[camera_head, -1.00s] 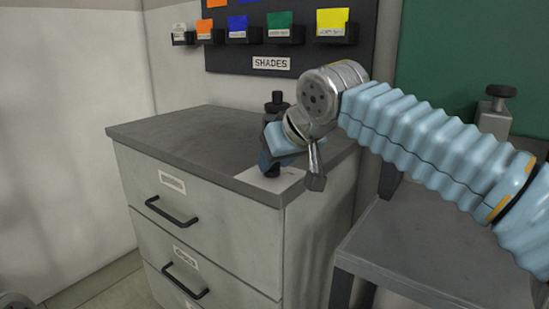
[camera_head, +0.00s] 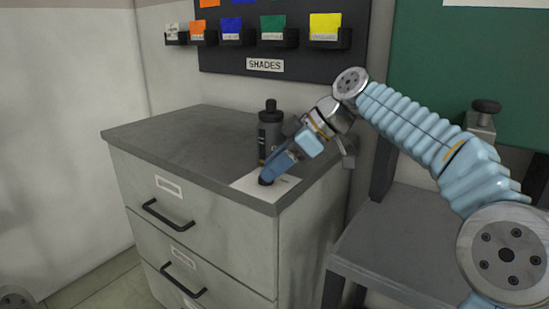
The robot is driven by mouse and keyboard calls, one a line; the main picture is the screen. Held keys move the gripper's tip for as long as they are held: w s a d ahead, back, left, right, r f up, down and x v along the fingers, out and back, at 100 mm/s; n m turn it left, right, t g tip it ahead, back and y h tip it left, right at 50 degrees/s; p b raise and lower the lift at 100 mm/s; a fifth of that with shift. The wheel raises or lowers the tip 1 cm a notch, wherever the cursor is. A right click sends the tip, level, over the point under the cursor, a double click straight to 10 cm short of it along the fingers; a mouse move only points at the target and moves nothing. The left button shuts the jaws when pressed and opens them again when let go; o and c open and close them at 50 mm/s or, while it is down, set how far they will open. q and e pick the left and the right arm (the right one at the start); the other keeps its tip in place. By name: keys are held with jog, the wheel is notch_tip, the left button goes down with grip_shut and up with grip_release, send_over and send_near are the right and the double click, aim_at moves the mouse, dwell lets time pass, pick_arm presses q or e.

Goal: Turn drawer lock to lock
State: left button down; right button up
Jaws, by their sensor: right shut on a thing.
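The grey drawer cabinet (camera_head: 222,222) stands in the middle, with black bar handles on its drawers. A white plate (camera_head: 290,187) lies on its top at the front right corner. The drawer lock, a small dark knob (camera_head: 265,182), sits on this plate. My right gripper (camera_head: 271,172) reaches down to it from the upper right, tilted, with its blue fingers shut on the knob and hiding part of it. I cannot read which way the lock is turned. My left gripper is out of view.
A dark bottle (camera_head: 270,132) stands upright on the cabinet top, close behind my right gripper. The left part of the top is clear. A grey stand (camera_head: 390,240) is at the right. A shades board (camera_head: 290,60) with coloured cards hangs behind.

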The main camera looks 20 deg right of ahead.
jog(key=shift+w+d+n+g+y+p, duration=0.1)
jog(key=shift+w+n+g+y+p, duration=0.1)
jog(key=shift+n+g, duration=0.5)
jog(key=shift+w+d+n+g+y+p, duration=0.1)
jog(key=shift+n+g+y+p, duration=0.1)
jog(key=shift+n+g, duration=0.45)
jog(key=shift+n, duration=0.35)
jog(key=o, duration=1)
jog(key=shift+a, duration=0.1)
jog(key=shift+o, duration=0.2)
jog(key=v, duration=0.7)
jog(key=shift+r, duration=0.15)
jog(key=shift+s, duration=0.15)
